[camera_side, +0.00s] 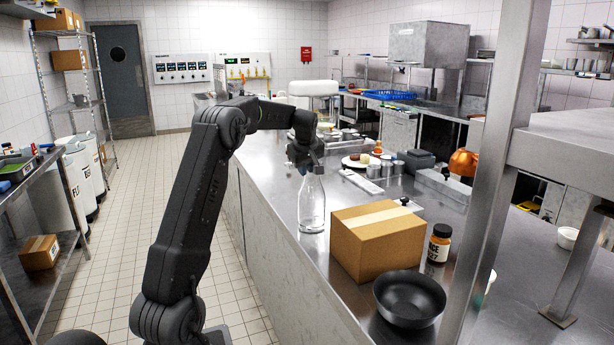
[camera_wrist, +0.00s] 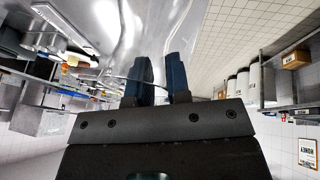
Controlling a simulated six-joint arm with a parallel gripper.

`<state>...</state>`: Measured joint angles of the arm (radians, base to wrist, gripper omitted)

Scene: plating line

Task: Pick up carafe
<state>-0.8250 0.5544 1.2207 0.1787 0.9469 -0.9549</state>
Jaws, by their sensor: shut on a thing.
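The carafe (camera_side: 312,206) is a clear glass bottle with a narrow neck, upright over the steel counter to the left of the cardboard box in the side view. My gripper (camera_side: 310,168) is above it, pointing down, shut on its neck. I cannot tell whether the base touches the counter or hangs just above it. In the wrist view the two dark blue fingers of my gripper (camera_wrist: 161,73) stand a small gap apart. The clear glass between them is hard to make out there.
The cardboard box (camera_side: 377,243) stands close to the right of the carafe. A dark bowl (camera_side: 409,300) and a brown jar (camera_side: 439,244) are nearer the front. A plate of food (camera_side: 361,161) and metal containers (camera_side: 385,168) are behind. The counter's left edge is close to the carafe.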

